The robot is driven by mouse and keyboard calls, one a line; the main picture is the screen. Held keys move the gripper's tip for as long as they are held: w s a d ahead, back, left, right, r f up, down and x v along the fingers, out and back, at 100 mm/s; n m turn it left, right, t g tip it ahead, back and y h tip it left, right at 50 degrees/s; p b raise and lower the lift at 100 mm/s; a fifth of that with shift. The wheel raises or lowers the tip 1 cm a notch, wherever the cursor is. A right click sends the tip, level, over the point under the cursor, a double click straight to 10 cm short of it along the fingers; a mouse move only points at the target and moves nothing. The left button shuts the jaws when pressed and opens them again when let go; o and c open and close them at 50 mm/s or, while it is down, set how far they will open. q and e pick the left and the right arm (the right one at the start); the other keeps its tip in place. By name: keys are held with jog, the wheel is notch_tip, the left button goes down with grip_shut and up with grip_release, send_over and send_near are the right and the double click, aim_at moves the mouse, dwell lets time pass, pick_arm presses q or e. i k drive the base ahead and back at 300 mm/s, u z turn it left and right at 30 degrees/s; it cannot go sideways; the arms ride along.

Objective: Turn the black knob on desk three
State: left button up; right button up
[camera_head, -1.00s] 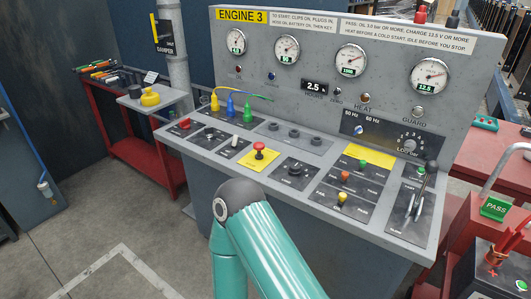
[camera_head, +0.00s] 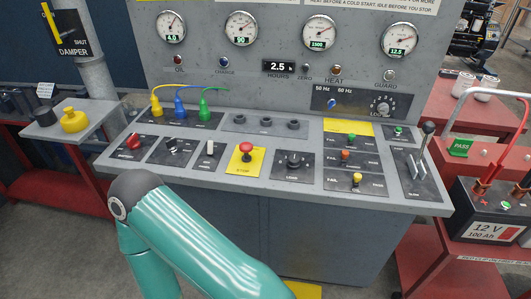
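The grey control desk (camera_head: 239,191) stands in front of me. It bears the ENGINE 3 sign in the earlier frame. A round black knob (camera_head: 293,160) sits on a dark plate on the desk's top, right of the red mushroom button (camera_head: 246,150). I cannot read its setting. Another small dark control (camera_head: 172,146) is on the left part of the desk top, and a dial (camera_head: 382,108) is on the upright panel. A teal arm link of mine crosses the lower left in front of the desk. Neither gripper shows.
Yellow, blue and green plugs (camera_head: 204,107) with cables stand at the desk's back left. A lever (camera_head: 424,137) stands at its right end. A red cart with a 12 V battery (camera_head: 490,214) is at the right. A yellow object (camera_head: 73,120) sits on a side shelf at left.

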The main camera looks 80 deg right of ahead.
aim_at(294, 162)
jog(key=z, duration=0.1)
jog(key=i, duration=0.3)
jog(key=u, duration=2.5)
jog(key=k, duration=0.6)
jog(key=z, duration=5.75)
